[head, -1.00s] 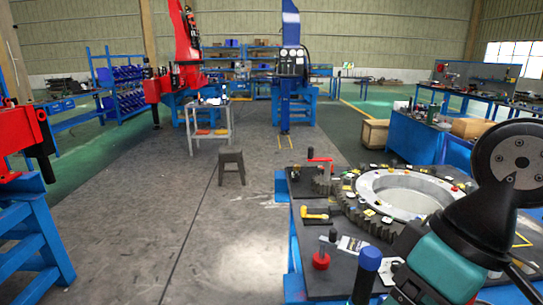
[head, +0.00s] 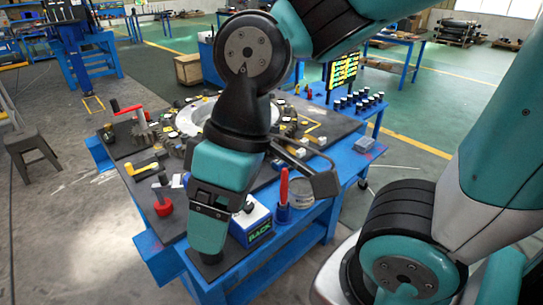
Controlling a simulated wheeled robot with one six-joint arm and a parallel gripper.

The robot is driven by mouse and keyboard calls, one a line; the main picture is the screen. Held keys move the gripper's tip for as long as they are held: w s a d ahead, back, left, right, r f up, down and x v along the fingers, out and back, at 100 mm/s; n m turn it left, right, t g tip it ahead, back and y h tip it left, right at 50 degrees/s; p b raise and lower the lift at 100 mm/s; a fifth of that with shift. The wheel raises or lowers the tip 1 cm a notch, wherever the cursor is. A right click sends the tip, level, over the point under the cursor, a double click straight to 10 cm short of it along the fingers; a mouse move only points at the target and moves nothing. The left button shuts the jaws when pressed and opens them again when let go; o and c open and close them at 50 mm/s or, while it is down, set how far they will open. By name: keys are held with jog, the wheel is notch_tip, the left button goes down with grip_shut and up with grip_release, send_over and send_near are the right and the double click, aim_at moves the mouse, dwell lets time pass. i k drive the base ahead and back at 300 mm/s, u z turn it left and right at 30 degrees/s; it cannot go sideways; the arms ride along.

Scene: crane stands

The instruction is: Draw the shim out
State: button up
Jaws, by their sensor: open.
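My gripper (head: 262,210) is in the middle of the head view, above the near part of a dark-topped blue bench (head: 140,190). Its jaws are spread apart, and I see nothing held between them. A toothed ring (head: 172,135) with a pale inner rim and small coloured pieces lies on the bench, partly hidden behind my wrist. I cannot make out which piece is the shim; it may be hidden or too small to tell.
A blue box (head: 252,226) and a red-handled tool in a blue holder (head: 284,205) stand beside the jaws. A red-based tool (head: 163,205) and a yellow-handled one (head: 143,169) lie left. A stool (head: 30,145) stands on the floor left.

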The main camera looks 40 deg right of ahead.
aim_at(304, 141)
jog(key=k, duration=1.3)
jog(key=z, duration=0.7)
jog(key=i, duration=0.55)
jog(key=z, duration=0.75)
jog(key=i, duration=0.8)
jog(key=u, duration=0.9)
jog(key=i, duration=0.55)
jog(key=u, duration=0.65)
